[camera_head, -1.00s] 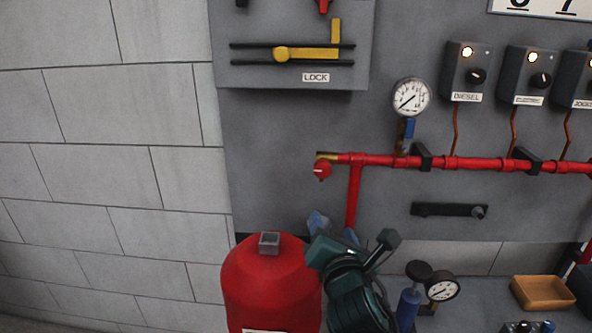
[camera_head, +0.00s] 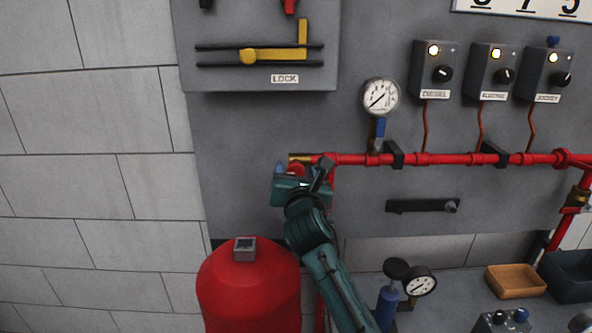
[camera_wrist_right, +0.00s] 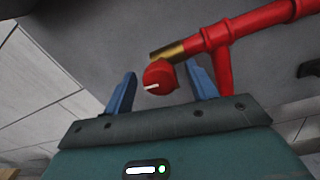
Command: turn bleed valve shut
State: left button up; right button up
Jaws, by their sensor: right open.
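The bleed valve is a round red knob with a white mark (camera_wrist_right: 160,77), at the brass left end of the red pipe (camera_head: 450,159). In the head view the knob (camera_head: 294,169) is partly hidden behind my right gripper (camera_head: 299,176). In the right wrist view the blue fingers of my right gripper (camera_wrist_right: 162,90) are open, one on each side of the knob. The knob appears between the fingertips, with a visible gap on the left; contact on the right cannot be told. My left gripper is not in view.
A red tank (camera_head: 248,290) stands below the valve. A pressure gauge (camera_head: 381,96) with a blue-handled valve sits above the pipe. A lock panel (camera_head: 258,45) is above left. A hand pump (camera_head: 388,300) and a wooden tray (camera_head: 515,281) are at lower right.

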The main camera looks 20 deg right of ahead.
jog(key=shift+w+d, duration=0.15)
jog(key=shift+w, duration=0.4)
jog(key=c, duration=1)
